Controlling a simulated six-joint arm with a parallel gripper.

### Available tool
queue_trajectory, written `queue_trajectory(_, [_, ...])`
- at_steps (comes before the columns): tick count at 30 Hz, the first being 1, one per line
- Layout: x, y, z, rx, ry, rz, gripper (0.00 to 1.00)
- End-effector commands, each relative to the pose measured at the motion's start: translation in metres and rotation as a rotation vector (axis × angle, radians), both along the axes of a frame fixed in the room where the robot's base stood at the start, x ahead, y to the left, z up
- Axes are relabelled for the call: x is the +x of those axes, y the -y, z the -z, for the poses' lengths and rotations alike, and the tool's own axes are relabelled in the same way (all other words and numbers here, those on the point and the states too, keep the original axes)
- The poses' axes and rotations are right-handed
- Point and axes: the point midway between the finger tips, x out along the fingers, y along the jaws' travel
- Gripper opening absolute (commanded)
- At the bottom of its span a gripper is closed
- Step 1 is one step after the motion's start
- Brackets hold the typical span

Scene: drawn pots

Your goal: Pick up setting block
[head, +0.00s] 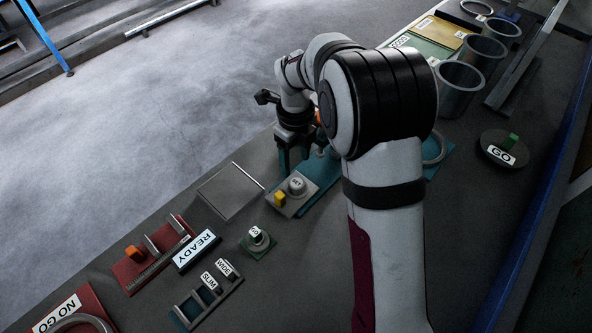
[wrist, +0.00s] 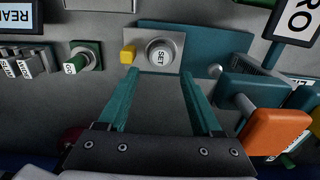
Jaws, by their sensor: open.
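A grey block with a round white knob marked SET (wrist: 137,38) lies on a teal plate (wrist: 215,48) in the wrist view, a small yellow piece (wrist: 128,54) at its left. The block also shows in the head view (head: 288,206), just in front of my gripper (head: 296,156). I cannot tell for certain which piece is called the setting block; the SET block fits the name best. In the wrist view my gripper (wrist: 159,73) is open and empty. Its two teal fingers point towards the block, one tip near each side. Whether they touch it is unclear.
An orange-handled piece (wrist: 277,131) stands close to the right finger. In the head view, a READY sign (head: 197,250), a red fixture (head: 150,255) and metal pots (head: 459,88) stand on the bench.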

Motion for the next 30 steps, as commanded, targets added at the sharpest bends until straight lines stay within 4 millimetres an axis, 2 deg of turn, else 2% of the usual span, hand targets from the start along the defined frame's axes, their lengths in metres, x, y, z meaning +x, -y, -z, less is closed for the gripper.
queue_trajectory(3, [-0.001,0.000,0.025,0.000,-0.003,-0.001,0.66])
queue_trajectory(7, [-0.001,0.001,0.041,-0.001,-0.002,-0.001,0.66])
queue_trajectory(13, [-0.001,0.002,0.080,0.000,-0.003,-0.001,0.66])
queue_trajectory(16, [0.000,0.002,0.088,0.001,-0.001,-0.001,0.66])
queue_trajectory(21, [0.000,0.002,0.088,0.001,0.001,-0.001,0.66])
queue_trajectory(23, [0.000,0.002,0.088,0.001,0.001,-0.001,0.59])
queue_trajectory(30, [0.000,0.002,0.087,0.001,0.001,-0.001,0.16])
